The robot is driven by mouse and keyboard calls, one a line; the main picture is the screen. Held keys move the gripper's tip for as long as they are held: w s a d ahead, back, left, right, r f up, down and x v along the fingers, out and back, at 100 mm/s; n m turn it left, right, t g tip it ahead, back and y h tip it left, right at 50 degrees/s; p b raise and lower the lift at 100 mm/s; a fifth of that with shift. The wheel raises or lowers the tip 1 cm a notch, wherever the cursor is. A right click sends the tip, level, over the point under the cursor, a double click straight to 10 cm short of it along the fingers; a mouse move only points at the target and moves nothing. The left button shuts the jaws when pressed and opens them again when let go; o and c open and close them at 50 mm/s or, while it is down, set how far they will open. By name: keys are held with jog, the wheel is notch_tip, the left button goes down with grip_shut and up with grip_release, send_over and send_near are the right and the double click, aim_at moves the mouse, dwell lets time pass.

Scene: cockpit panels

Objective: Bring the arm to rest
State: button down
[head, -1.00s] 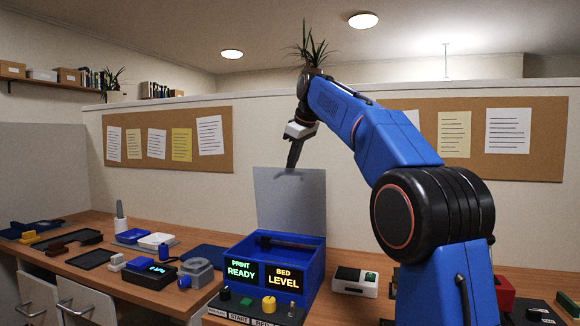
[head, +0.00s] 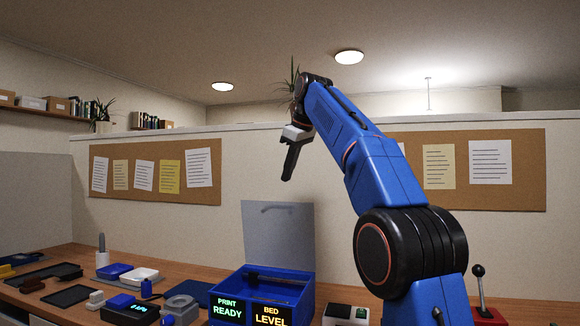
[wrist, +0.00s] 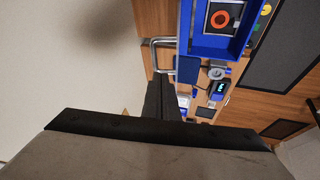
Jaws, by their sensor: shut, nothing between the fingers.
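My blue arm is raised in the right half of the head view, bent at a large black joint. My gripper (head: 289,172) hangs from its far end, pointing down and slightly left. Its dark fingers are together with nothing between them, and they are in the air in front of the wall. The gripper is above the open lid of a blue box (head: 228,282) and touches nothing that I can see. In the wrist view the dark fingers (wrist: 160,98) are also closed and empty.
The blue box carries PRINT READY and BED LEVEL displays, and its grey lid (head: 279,236) stands open. Several small devices and trays lie on the wooden bench (head: 60,312) at left. A red-based lever (head: 479,290) stands at right. Pinboards hang on the wall behind.

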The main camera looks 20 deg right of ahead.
jog(key=shift+v, duration=1.2)
jog(key=shift+s, duration=0.15)
jog(key=s+f+m, duration=0.4)
jog(key=s+f, duration=1.7)
jog(key=f, duration=0.4)
jog(key=s+f+m+h, duration=0.1)
jog(key=s+f+m, duration=0.4)
jog(key=s+f, duration=1.7)
notch_tip(320, 180, down, 4)
jog(key=shift+s+d+r+g+h, duration=0.2)
jog(key=shift+d+g+h, duration=0.1)
jog(key=shift+g, duration=0.1)
